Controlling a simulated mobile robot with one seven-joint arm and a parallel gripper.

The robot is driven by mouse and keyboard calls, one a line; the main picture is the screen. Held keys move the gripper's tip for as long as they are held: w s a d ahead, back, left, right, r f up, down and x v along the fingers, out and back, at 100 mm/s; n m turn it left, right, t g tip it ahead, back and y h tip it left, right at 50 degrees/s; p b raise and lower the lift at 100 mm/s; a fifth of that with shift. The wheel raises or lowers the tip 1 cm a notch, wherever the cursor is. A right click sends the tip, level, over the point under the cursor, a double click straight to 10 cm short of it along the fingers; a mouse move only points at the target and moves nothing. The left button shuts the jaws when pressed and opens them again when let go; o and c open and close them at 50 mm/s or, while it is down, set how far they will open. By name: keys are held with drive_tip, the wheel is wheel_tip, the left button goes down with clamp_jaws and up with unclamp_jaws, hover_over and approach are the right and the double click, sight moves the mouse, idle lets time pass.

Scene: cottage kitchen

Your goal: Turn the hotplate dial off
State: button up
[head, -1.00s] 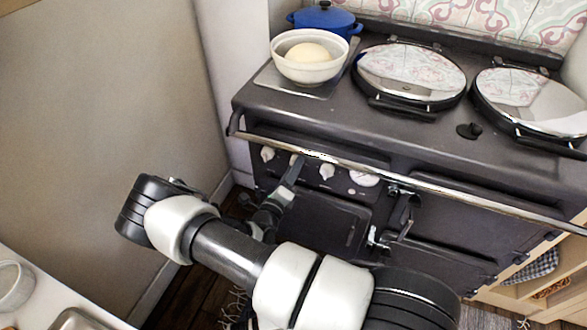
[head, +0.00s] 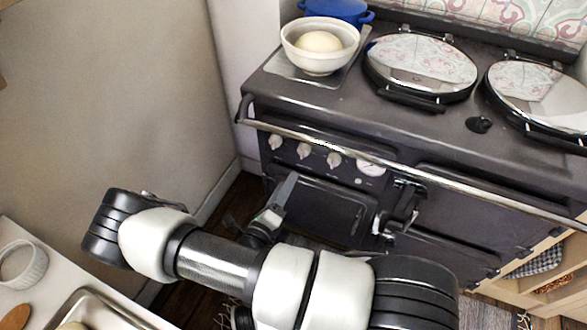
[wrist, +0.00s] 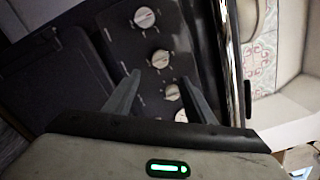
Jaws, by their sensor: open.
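The stove's front panel carries a row of pale dials, a left dial (head: 276,142), a middle dial (head: 304,150) and a right dial (head: 334,159), with a round white gauge (head: 370,168) beside them. I cannot tell which is the hotplate dial or read its setting. My gripper (head: 288,182) is below and in front of the row, apart from it. In the wrist view, the open fingers (wrist: 160,77) are empty, with dials showing between and beyond them, such as one dial (wrist: 160,58). The lowest one there is partly hidden.
A chrome rail (head: 390,174) runs across the stove front above the dials. A white bowl (head: 318,64) and blue pot (head: 338,10) stand on top near two lidded hotplates (head: 420,65). A wall is at left, a counter (head: 60,255) at lower left.

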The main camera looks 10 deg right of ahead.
drive_tip(key=v, duration=0.5)
drive_tip(key=shift+s+a, duration=0.1)
drive_tip(key=shift+s, duration=0.05)
drive_tip(key=s+d+r+m+g+y, duration=0.1)
drive_tip(key=s+d+r+m+g, duration=0.3)
drive_tip(key=r+m, duration=0.55)
drive_tip(key=s+d+r+m+g+y, duration=0.25)
drive_tip(key=r+m+g, duration=0.45)
drive_tip(key=m, duration=0.4)
drive_tip(key=s+d+r+m+g+y, duration=0.15)
drive_tip(key=d+r+m+g, duration=0.25)
drive_tip(key=r+m, duration=0.55)
drive_tip(key=s+r+m+t+y+p, duration=0.2)
drive_tip(key=r+m+p, duration=0.3)
drive_tip(key=r, duration=0.9)
drive_tip(key=s+r+m+t+y+p, duration=0.3)
drive_tip(key=r+m+p, duration=0.3)
drive_tip(key=r+p, duration=0.5)
wheel_tip(320, 180, up, 3)
drive_tip(key=shift+s+a+r+t, duration=0.15)
drive_tip(key=shift+s+a+t, duration=0.15)
drive_tip(key=shift+s+a, duration=0.25)
drive_tip(key=shift+s+d, duration=0.1)
